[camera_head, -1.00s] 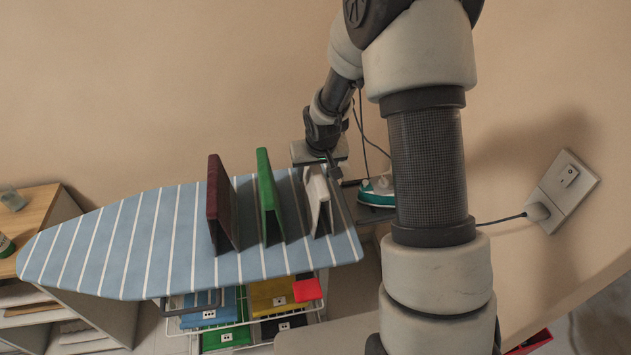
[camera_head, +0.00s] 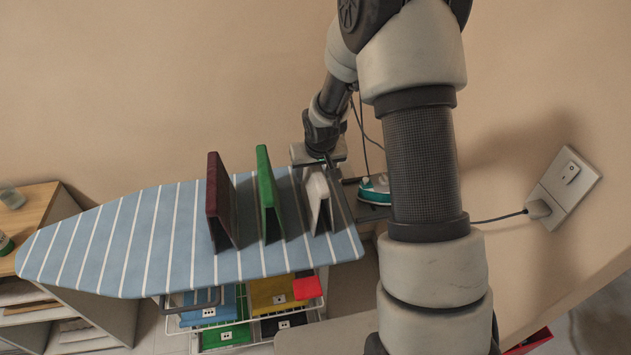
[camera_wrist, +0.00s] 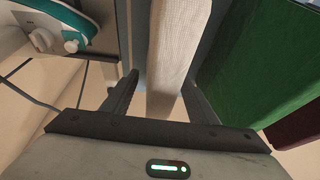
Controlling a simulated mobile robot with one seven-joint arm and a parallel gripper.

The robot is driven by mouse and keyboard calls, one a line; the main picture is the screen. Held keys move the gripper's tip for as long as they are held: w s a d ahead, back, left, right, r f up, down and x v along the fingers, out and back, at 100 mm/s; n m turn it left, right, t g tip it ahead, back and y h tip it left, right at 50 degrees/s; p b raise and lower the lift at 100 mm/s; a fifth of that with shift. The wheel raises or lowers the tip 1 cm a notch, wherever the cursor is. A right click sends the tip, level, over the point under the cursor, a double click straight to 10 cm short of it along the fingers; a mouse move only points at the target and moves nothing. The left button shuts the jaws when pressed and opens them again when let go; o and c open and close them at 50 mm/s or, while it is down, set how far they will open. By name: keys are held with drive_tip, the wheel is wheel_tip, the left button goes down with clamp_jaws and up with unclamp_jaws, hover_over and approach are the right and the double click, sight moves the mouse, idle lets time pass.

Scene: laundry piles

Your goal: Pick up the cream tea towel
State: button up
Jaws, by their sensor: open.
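The cream tea towel (camera_head: 317,198) stands folded like a tent at the right end of the ironing board. In the wrist view the towel (camera_wrist: 178,50) runs up the middle, and its near end lies between the two fingers. My gripper (camera_wrist: 160,90) is open, with one finger on each side of the towel and a visible gap on the left side. In the head view my gripper (camera_head: 328,163) is at the towel's far upper edge, partly hidden by its own body.
A green towel (camera_head: 268,195) and a dark red towel (camera_head: 220,200) stand left of the cream one on the striped ironing board (camera_head: 130,245). A teal and white iron (camera_head: 374,188) sits just right of my gripper. A rack (camera_head: 200,322) with coloured cloths is below.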

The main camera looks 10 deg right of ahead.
idle(0.3)
drive_tip(key=c, duration=1.2)
